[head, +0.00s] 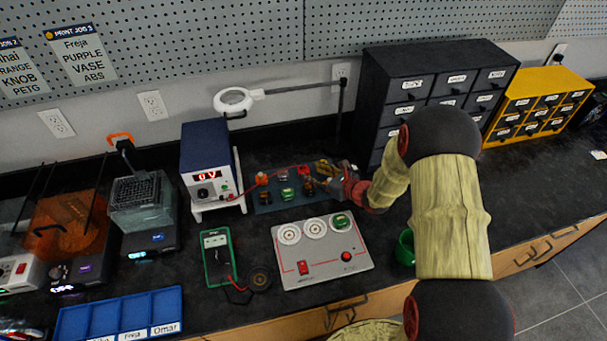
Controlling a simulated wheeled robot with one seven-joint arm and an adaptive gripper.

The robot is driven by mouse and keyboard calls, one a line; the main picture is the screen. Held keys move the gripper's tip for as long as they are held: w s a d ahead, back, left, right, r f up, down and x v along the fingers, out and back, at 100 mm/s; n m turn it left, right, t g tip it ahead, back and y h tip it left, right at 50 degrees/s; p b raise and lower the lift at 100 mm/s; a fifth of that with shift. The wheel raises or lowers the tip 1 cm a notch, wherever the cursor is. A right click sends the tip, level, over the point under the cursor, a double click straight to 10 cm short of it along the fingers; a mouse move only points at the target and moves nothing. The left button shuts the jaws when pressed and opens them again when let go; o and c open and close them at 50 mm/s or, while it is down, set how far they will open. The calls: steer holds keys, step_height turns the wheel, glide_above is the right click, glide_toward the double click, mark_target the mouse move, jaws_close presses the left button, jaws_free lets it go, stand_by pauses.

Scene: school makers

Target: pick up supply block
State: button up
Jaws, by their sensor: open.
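A dark blue mat (262,202) lies on the bench with several small blocks on it. An orange block (262,179) sits at its left, near the power supply. Green blocks (287,193) and a red-topped block (303,170) stand nearer the middle. I cannot tell which one is the supply block. My gripper (322,176) reaches in from the right over the mat's right end. It is open, close to the blocks there. Its fingers partly hide that end, and I cannot tell whether they touch a block.
A blue power supply (207,160) reading about 0 V stands left of the mat, with a red lead running from it. A grey panel (322,262) with round pads lies in front. A dark drawer cabinet (434,85) stands behind right. A green mug (404,248) is near my arm.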

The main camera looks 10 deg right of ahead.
mark_target(302, 168)
steer(key=shift+b+x, duration=0.75)
steer(key=shift+x, duration=1.8)
steer(key=shift+r, duration=0.1)
steer(key=c, duration=0.3)
steer(key=c, duration=0.7)
steer(key=shift+o, duration=0.2)
